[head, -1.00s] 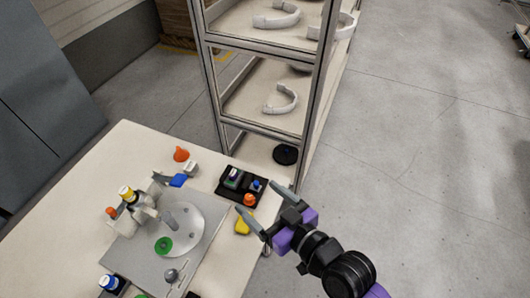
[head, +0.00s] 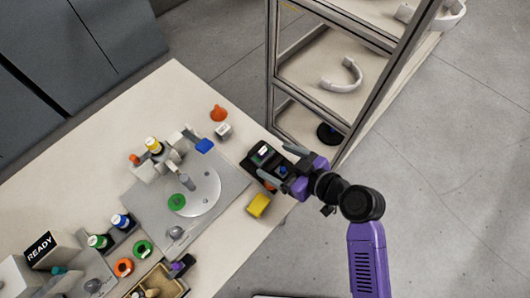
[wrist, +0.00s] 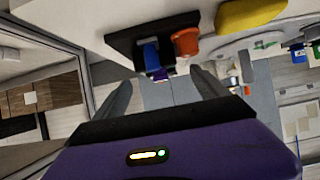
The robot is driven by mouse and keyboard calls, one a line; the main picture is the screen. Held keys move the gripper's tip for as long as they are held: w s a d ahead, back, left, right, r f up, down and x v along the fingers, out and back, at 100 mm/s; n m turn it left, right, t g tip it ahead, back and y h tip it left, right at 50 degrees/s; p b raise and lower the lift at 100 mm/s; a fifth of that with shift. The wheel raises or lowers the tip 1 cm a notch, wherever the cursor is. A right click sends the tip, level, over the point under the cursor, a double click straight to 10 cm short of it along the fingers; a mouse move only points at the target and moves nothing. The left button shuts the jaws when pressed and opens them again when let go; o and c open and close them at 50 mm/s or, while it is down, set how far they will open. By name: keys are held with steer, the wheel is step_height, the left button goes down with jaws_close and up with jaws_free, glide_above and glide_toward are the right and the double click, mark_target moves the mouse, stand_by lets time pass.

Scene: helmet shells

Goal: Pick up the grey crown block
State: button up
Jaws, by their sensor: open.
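A small light grey block (head: 223,130) stands on the table below the orange funnel-shaped piece; it is the likeliest grey crown block, but I cannot make out a crown on it. It does not show clearly in the wrist view. My gripper (head: 280,167) is open, over or close to the black tray (head: 249,161) at the table's right edge, to the right of and below the grey block. In the wrist view, my gripper (wrist: 160,80) has its fingers apart with nothing held. The black tray (wrist: 120,42) and its pieces lie beyond the fingertips.
A blue piece (wrist: 151,55) and an orange piece (wrist: 185,40) are in the tray. A yellow block (head: 258,205) lies beside it. The orange funnel-shaped piece (head: 218,113) and a blue block (head: 204,145) flank the grey block. A metal-framed shelf (head: 272,70) stands behind the table's right edge.

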mark_target(265, 155)
steer(key=shift+p+x, duration=0.6)
steer(key=shift+x, duration=2.05)
steer(key=shift+s+d+f, duration=0.1)
steer(key=shift+d+f, duration=0.05)
steer(key=c, duration=1.5)
steer(key=shift+o, duration=0.2)
